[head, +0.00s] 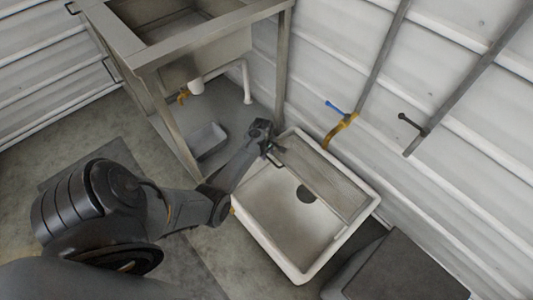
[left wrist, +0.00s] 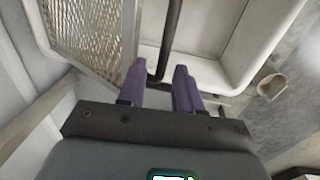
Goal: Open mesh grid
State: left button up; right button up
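The mesh grid (head: 325,175) is a grey metal screen along the wall side of the white basin (head: 256,232). It appears raised at a steep tilt, and the basin floor shows uncovered. The left wrist view shows the mesh (left wrist: 90,32) at the upper left, with its metal frame edge. My left gripper (head: 273,151) is at the basin's far left corner, by the end of the grid. Its two purple fingers (left wrist: 160,82) are apart, with a dark handle bar (left wrist: 171,35) reaching between their tips. The bar lies closer to the left finger; contact is unclear. My right gripper is out of view.
A metal sink stand (head: 178,45) stands behind, with a grey bin (head: 207,139) beneath it. A yellow tap with a blue lever (head: 341,128) is on the corrugated wall above the basin. A dark box (head: 405,270) stands at the basin's right.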

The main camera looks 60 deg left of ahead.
pick_arm(q)
jog(key=shift+s, duration=0.1)
grip_shut()
jog(key=shift+w+a+r, duration=0.1)
jog(key=shift+w+r, duration=0.15)
jog(key=shift+r, duration=0.1)
dwell(0.3)
